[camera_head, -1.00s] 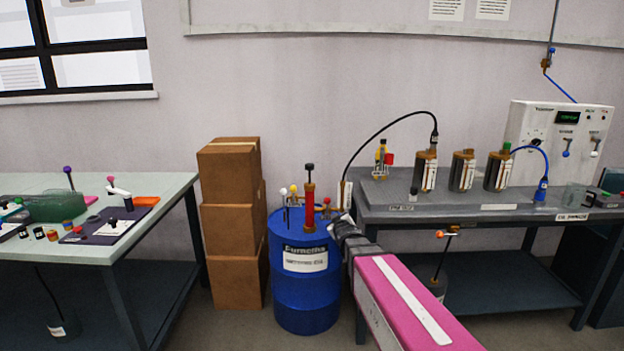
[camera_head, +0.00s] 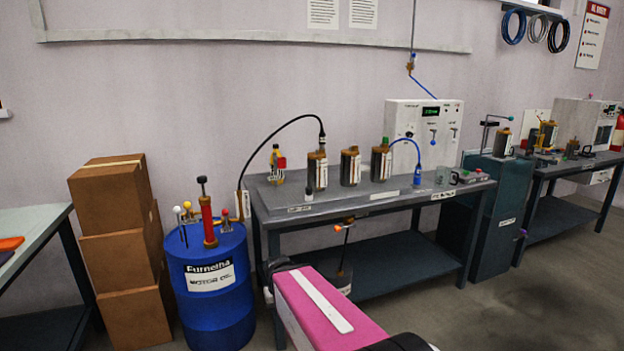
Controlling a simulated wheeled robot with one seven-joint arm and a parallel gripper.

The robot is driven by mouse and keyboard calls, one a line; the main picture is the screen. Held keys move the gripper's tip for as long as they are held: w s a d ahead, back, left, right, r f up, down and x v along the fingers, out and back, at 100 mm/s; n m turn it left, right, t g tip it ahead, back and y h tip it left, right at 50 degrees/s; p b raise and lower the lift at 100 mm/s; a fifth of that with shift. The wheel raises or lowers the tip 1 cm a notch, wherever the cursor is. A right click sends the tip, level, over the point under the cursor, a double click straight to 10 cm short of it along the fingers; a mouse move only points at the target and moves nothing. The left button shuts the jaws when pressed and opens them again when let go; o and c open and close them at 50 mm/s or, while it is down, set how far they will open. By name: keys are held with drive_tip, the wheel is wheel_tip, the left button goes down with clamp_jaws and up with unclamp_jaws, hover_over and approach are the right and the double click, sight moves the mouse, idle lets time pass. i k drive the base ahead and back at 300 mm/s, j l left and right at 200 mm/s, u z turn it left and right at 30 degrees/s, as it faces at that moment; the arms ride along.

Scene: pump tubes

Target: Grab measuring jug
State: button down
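A clear glass jug (camera_head: 441,175), which looks like the measuring jug, stands upright near the right end of the grey workbench (camera_head: 285,203). It is small in view, and no marks on it can be read. My gripper (camera_head: 269,294) shows at the far end of my pink arm, low in the picture, in front of the bench's left end and right of the blue drum. It is well apart from the jug. Its fingers are too small and dark to tell whether they are open or shut.
A blue drum (camera_head: 205,310) and stacked cardboard boxes (camera_head: 112,200) stand left of the bench. Several dark cylinders, a blue-tipped tube (camera_head: 417,178) and a white control box (camera_head: 425,125) are near the jug. A dark cabinet (camera_head: 500,215) stands right. Floor (camera_head: 520,310) is clear at front right.

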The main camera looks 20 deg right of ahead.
sight(443, 174)
drive_tip(key=z, duration=1.65)
drive_tip(key=i+l, duration=0.6)
drive_tip(key=l, duration=0.15)
